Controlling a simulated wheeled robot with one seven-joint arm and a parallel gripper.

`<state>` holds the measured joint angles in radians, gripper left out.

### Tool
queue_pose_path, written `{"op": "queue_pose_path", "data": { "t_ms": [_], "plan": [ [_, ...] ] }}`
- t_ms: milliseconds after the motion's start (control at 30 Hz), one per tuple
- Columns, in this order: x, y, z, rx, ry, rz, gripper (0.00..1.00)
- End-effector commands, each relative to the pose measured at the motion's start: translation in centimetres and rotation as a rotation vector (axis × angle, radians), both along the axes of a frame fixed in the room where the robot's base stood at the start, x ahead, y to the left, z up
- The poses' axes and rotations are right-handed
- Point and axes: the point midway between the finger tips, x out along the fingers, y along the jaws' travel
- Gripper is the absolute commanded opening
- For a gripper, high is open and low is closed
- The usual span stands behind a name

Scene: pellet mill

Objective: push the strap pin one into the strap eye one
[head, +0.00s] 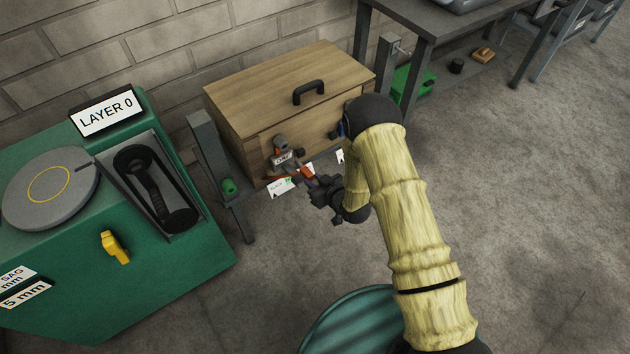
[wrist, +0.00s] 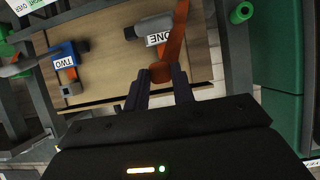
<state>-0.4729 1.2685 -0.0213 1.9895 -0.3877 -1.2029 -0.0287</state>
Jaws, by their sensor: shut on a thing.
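The orange piece (wrist: 162,71), which I take as strap pin one, sits between the fingertips of my gripper (wrist: 160,82), which is shut on it. An orange strap (wrist: 177,35) runs up from it in the wrist view. Strap eye one (wrist: 146,31), a grey fitting with a label reading ONE, is on the front of the wooden box, just beyond the fingertips. In the head view my gripper (head: 318,186) is in front of the box, right of and below the ONE label (head: 282,159). Whether the pin touches the eye cannot be told.
The wooden box (head: 285,85) has a black handle (head: 309,91) on its lid. A blue fitting labelled TWO (wrist: 66,66) is on the same front. Grey posts (head: 208,150) flank the box. A green machine (head: 170,270) stands at the left. Floor at right is open.

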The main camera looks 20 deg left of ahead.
Motion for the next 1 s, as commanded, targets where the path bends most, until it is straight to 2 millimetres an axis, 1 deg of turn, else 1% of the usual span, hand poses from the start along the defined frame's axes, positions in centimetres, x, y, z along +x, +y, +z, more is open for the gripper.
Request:
{"op": "queue_pose_path", "data": {
  "t_ms": [1000],
  "plan": [
    [3.1, 3.7, -0.1, 0.002, -0.003, 0.0, 0.0]
  ]
}}
